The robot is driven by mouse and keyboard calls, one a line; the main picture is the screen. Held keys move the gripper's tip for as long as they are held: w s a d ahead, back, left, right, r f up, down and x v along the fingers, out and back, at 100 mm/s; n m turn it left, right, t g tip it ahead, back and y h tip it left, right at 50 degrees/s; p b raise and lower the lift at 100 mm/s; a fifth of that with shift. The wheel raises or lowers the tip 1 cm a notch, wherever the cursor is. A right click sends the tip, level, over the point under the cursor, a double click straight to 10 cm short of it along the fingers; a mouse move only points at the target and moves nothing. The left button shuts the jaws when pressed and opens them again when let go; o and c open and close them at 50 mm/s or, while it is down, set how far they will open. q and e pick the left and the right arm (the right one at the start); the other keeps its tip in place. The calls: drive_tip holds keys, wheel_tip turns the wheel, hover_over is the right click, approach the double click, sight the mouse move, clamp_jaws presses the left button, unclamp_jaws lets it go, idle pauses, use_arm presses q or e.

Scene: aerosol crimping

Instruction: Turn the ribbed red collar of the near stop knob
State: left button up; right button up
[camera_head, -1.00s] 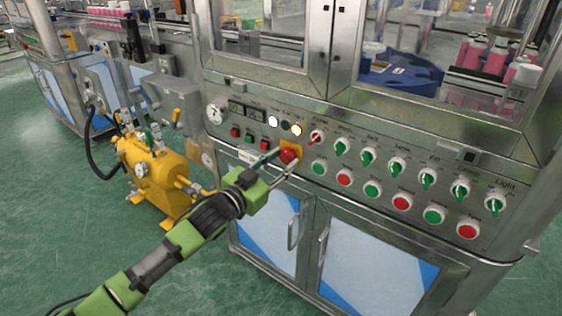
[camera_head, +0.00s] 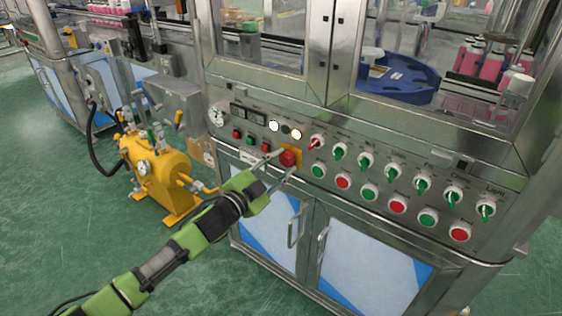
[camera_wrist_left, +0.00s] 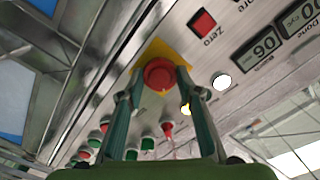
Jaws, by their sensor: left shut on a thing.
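The near stop knob (camera_head: 288,158) is a round red mushroom shape on a yellow plate (camera_head: 297,150), at the left part of the steel control panel. It also shows in the left wrist view (camera_wrist_left: 158,73). My left gripper (camera_head: 286,162) reaches it from the front left. Its two long fingers lie on opposite sides of the red knob and are shut on it. In the left wrist view the fingertips (camera_wrist_left: 159,79) sit at the left and right of the knob. The ribs of the collar are too small to make out. My right gripper is not in view.
Green selector switches (camera_head: 366,160) and round red and green buttons (camera_head: 398,204) run to the right of the knob. Small square buttons (camera_head: 251,141) and lit lamps (camera_head: 274,126) are close by. A yellow pump (camera_head: 160,178) stands at left. Cabinet handles (camera_head: 294,231) stick out below.

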use_arm(q)
drive_tip(key=shift+m, duration=0.4)
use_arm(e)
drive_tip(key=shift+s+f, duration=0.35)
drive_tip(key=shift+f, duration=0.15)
use_arm(q)
drive_tip(key=o, duration=1.1)
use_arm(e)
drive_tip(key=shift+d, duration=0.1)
use_arm(q)
drive_tip(key=v, duration=1.2)
